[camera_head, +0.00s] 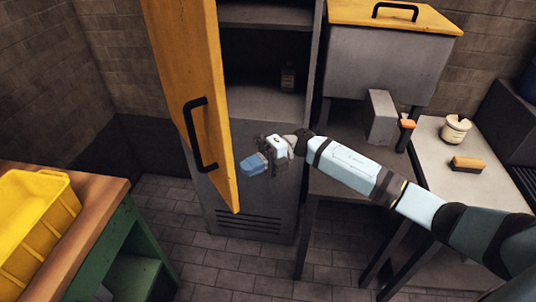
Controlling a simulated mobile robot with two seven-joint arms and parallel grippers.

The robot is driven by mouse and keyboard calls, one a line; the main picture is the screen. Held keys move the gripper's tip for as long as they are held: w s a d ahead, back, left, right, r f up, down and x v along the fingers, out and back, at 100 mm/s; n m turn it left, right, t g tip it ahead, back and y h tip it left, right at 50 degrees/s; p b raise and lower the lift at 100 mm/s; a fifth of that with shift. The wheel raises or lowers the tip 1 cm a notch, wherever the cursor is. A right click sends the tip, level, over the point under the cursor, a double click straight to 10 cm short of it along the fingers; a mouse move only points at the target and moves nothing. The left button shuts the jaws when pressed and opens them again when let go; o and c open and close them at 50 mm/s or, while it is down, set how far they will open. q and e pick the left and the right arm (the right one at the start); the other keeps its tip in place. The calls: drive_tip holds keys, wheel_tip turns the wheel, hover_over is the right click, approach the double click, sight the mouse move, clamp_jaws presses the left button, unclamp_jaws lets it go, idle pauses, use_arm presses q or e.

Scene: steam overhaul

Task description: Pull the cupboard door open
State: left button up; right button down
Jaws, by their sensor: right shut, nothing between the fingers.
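The cupboard (308,75) is a tall grey locker at the centre of the head view. Its yellow door (190,60) stands open, swung out to the left, and the shelves inside show. A black bar handle (194,135) is on the door. My right gripper (250,165) is shut and empty. In the picture it is just right of the door's free edge, in front of the cupboard's lower part. It is apart from the handle. My left gripper is not in view.
A small bottle (288,77) stands inside the cupboard. A grey bin with a yellow lid (400,17), a pot (455,130) and a brush-like block (467,163) are at right. A yellow crate (40,225) sits on a wooden bench (95,205) at left. Tiled floor lies between.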

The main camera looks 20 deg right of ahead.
drive_tip(key=shift+s+a, duration=0.15)
drive_tip(key=shift+a, duration=0.9)
drive_tip(key=w+a+m+t+h+p, duration=0.1)
drive_tip(key=a+m+t+p, duration=0.5)
drive_tip(key=a, duration=2.1)
drive_tip(key=t+p, duration=0.2)
drive_tip(key=t, duration=0.2)
drive_tip(key=shift+w+a+p, duration=0.2)
drive_tip(key=shift+w+p, duration=0.1)
drive_tip(key=shift+w, duration=0.1)
drive_tip(key=shift+d, duration=0.15)
